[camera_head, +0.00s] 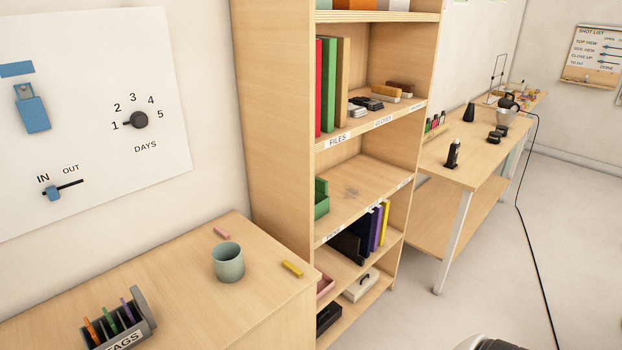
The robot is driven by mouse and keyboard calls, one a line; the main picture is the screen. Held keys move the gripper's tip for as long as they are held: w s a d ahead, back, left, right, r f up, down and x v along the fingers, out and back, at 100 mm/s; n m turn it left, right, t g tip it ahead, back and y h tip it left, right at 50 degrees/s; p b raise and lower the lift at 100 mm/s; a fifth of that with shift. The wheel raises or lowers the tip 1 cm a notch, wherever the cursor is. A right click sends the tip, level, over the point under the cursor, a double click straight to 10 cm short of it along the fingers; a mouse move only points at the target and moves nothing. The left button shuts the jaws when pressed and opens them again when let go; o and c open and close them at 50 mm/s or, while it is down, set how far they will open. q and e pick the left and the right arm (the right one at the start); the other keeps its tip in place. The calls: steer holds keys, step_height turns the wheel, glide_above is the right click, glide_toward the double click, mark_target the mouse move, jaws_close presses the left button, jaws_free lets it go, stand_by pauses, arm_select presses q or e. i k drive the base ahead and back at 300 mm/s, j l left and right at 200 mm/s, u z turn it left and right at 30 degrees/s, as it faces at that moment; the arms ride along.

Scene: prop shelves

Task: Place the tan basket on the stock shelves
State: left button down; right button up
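No tan basket shows in the head view. A light wood shelf unit (276,110) stands in the middle; I cannot tell whether it is the stock shelves. Its upper shelf is labelled FILES and holds red, green and tan upright files (328,86) and small dark and tan items (366,103). The shelf below (350,194) has a green box (321,198) at its left and bare room beside it. Lower shelves hold dark and coloured binders (374,226), a white box (361,285) and a pink tray (325,285).
A wooden counter (200,300) at the lower left holds a grey-green cup (228,262), a tag holder (122,322) and chalk-like sticks. A long table (470,165) with bottles and a black cable stands right of the shelves. The floor (450,310) at the right is mostly clear.

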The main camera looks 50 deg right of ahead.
mark_target(372, 171)
steer(key=l+z, duration=0.3)
steer(key=i+l+z, duration=0.25)
steer(key=l+z, duration=0.3)
steer(key=l, duration=0.15)
steer(key=i+l, duration=0.3)
steer(key=l, duration=0.25)
steer(key=i+l+z, duration=0.1)
steer(key=i+l, duration=0.25)
steer(key=l, duration=0.25)
steer(key=i+l, duration=0.35)
steer(key=l, duration=0.15)
steer(key=i+l+z, duration=0.15)
steer(key=i+l, duration=0.15)
steer(key=l, duration=0.25)
steer(key=i+l, duration=0.4)
steer(key=l+z, duration=0.05)
steer(key=l, duration=0.1)
